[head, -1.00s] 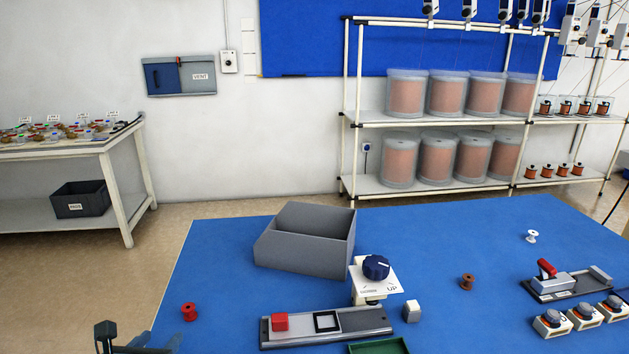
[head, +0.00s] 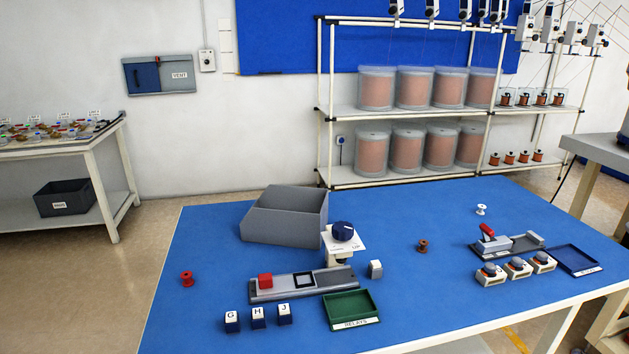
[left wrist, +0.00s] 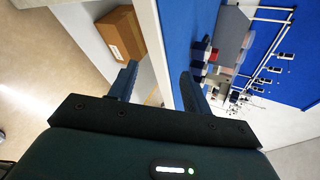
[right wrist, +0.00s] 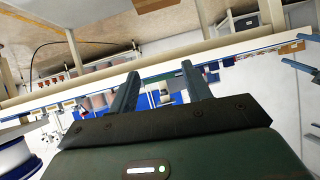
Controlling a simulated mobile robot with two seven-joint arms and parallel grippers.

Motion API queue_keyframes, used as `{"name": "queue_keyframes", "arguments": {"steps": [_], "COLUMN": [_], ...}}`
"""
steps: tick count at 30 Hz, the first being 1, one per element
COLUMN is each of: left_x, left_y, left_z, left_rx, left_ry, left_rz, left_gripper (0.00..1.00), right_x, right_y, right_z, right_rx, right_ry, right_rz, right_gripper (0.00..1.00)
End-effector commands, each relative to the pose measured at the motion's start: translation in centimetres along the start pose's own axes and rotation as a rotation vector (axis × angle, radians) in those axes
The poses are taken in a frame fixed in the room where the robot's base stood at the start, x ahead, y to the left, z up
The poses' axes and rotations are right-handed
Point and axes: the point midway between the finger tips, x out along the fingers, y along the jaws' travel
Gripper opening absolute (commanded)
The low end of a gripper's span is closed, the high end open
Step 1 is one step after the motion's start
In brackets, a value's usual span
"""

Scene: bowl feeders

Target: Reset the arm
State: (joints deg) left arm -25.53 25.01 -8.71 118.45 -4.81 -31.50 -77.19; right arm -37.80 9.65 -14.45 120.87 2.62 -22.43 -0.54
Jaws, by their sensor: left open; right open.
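My left gripper (left wrist: 160,82) is open and empty in the left wrist view, its two fingers apart near the edge of the blue-topped table. My right gripper (right wrist: 158,82) is open and empty in the right wrist view, its fingers spread with nothing between them. Neither gripper shows in the head view now. The blue table (head: 420,300) fills the lower part of the head view.
On the table stand a grey bin (head: 285,222), a blue knob unit (head: 343,232), a grey rail with a red block (head: 265,281), a green RELAYS tray (head: 351,306), lettered blocks (head: 257,317) and a blue tray (head: 572,259).

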Motion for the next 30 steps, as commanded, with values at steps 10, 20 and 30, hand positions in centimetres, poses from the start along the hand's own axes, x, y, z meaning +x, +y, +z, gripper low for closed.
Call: {"name": "queue_keyframes", "arguments": {"steps": [10, 20, 30], "left_x": [-4.3, -6.0, -6.0], "left_y": [2.3, 2.6, 2.6], "left_z": [-9.4, -12.7, -12.7], "left_rx": [-1.223, -1.733, -1.733], "left_ry": [0.113, 0.119, 0.119], "left_rz": [0.12, 0.187, 0.187], "left_gripper": [0.49, 0.49, 0.49], "right_x": [-1.0, -1.4, -1.4], "right_y": [0.4, 0.7, 0.7], "right_z": [0.0, 0.9, 0.9], "right_rx": [-0.011, -0.01, -0.01], "right_ry": [-0.05, -0.082, -0.082], "right_rz": [0.019, 0.028, 0.028], "right_gripper": [0.49, 0.49, 0.49]}}
